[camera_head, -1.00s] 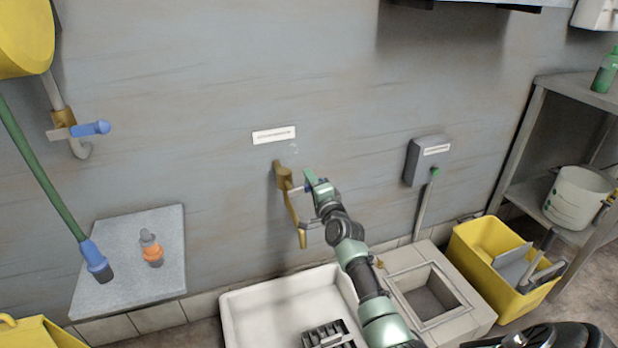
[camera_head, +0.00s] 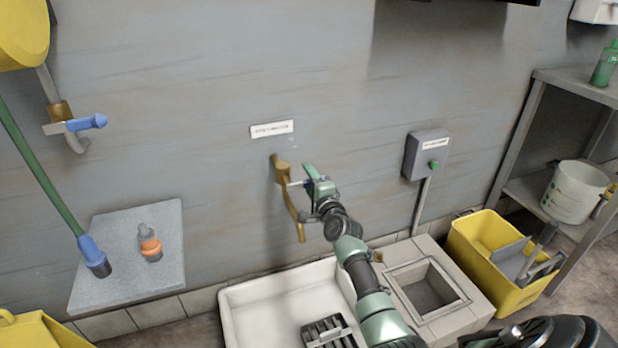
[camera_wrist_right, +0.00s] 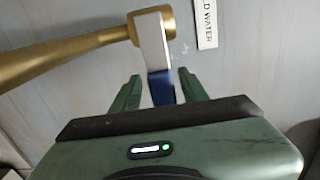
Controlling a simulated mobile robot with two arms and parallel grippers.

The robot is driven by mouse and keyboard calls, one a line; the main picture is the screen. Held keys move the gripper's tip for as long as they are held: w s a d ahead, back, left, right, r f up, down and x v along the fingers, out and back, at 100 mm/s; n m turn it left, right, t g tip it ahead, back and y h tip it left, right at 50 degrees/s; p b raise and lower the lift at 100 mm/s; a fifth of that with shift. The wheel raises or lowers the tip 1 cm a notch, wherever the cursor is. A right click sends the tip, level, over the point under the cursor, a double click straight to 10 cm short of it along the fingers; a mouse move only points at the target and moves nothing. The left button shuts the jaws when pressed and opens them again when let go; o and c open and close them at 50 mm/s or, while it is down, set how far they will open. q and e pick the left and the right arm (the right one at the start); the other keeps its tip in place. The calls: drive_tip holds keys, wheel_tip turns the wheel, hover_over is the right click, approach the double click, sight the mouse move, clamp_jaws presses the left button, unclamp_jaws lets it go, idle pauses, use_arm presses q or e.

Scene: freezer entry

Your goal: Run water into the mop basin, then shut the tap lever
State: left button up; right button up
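The brass tap (camera_head: 282,172) is on the grey wall with its spout pointing down, and no stream of water shows under it. Its lever is a silver arm with a blue grip (camera_wrist_right: 160,88). My right gripper (camera_head: 308,178) is at the lever. In the right wrist view its green fingers (camera_wrist_right: 158,92) stand open on either side of the blue grip, with narrow gaps visible. The white mop basin (camera_head: 262,300) is on the floor below, with a dark grate in it, partly hidden by my right arm. My left gripper is out of view.
A second tap with a blue lever (camera_head: 88,122) is at the left, above a grey shelf (camera_head: 110,230) with an orange-grey bottle (camera_head: 150,245). A floor drain box (camera_head: 455,325) and yellow bucket (camera_head: 475,250) are right of the basin. A switch box (camera_head: 425,155) is on the wall.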

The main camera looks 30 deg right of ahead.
drive_tip(key=shift+r, duration=0.1)
use_arm(q)
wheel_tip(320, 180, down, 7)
drive_tip(key=p, duration=0.2)
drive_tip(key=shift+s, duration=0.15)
use_arm(e)
drive_tip(key=v, duration=0.7)
drive_tip(key=shift+s+a, duration=0.15)
drive_tip(key=shift+s, duration=0.25)
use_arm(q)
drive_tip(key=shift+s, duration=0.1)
